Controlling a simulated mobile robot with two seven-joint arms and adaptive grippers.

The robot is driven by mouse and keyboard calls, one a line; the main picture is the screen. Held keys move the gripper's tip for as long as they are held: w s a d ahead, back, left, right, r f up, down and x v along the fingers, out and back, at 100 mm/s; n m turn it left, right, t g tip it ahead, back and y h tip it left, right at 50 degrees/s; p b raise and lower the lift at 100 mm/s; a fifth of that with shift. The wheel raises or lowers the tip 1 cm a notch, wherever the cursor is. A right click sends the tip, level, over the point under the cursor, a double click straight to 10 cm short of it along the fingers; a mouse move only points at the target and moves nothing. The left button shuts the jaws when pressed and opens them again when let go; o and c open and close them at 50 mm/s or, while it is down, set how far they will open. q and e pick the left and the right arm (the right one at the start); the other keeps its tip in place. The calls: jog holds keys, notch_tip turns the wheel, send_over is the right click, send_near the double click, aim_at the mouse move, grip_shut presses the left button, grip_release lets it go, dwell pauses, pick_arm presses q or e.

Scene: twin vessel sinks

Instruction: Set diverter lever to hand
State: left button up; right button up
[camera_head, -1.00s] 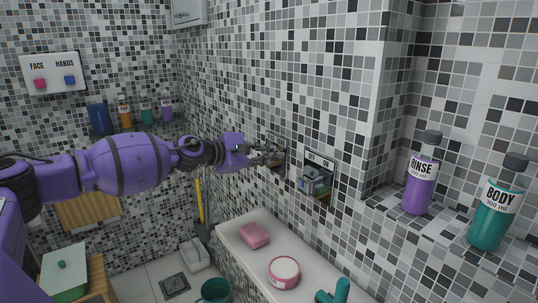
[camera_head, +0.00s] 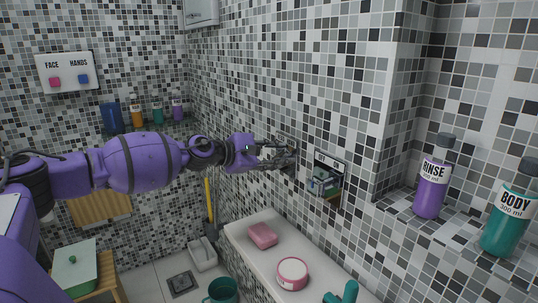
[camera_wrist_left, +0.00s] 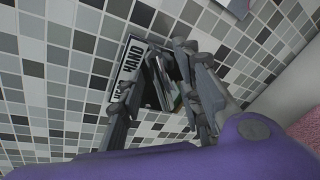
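The diverter's wall plate, with a white label reading HAND and a second, partly hidden word, shows in the left wrist view (camera_wrist_left: 128,66). My left gripper (camera_head: 279,158) is at this plate on the right-hand tiled wall. In the left wrist view its fingers (camera_wrist_left: 165,95) are spread apart, with part of the diverter fitting (camera_wrist_left: 163,80) between and beyond them. The fingers cover much of the fitting, so I cannot tell the lever's setting or whether a finger touches it. My right gripper is in neither view.
An ON/OFF panel (camera_head: 327,181) is on the wall just right of the gripper. RINSE (camera_head: 432,180) and BODY (camera_head: 510,212) bottles stand on a tiled shelf at right.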

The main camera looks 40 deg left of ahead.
aim_at(280, 155)
pick_arm(q)
jog(key=shift+v, duration=1.6)
jog(key=v, duration=0.8)
jog(key=shift+s, duration=0.35)
jog(key=shift+a+r, duration=0.1)
